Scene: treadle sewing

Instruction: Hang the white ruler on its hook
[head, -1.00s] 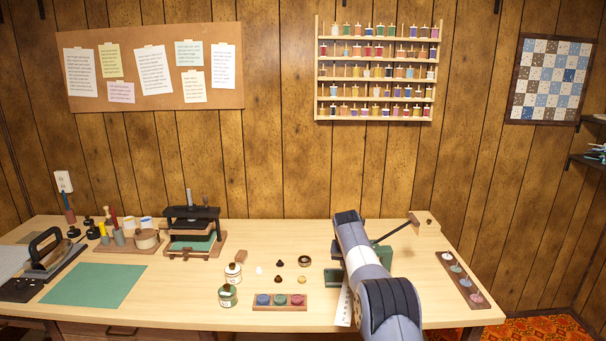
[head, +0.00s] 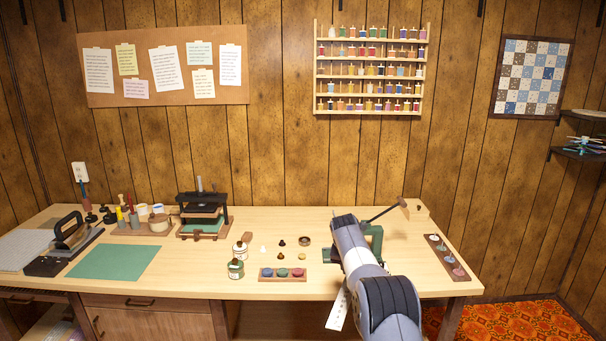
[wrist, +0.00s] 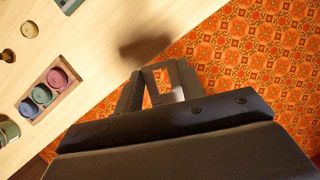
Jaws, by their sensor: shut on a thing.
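The white ruler (head: 338,307) shows in the head view as a pale strip with dark markings. It slants down past the table's front edge, left of my arm, and its upper part is hidden by the arm. My gripper (wrist: 160,82) shows in the wrist view, its fingers over the orange floor just off the table edge. It is shut on the ruler, of which only a pale bit between the fingers seems to show there. Several dark hooks hang at the top of the wall, one at the upper right (head: 480,8); I cannot tell which is the ruler's.
The table (head: 190,283) holds a tray of colored discs (head: 282,279), jars, a press (head: 203,213) and a green clamp-like device (head: 374,240) behind my arm. A thread rack (head: 369,67), corkboard (head: 240,90) and quilt square (head: 531,77) hang on the wall. Patterned floor (head: 520,322) is open at right.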

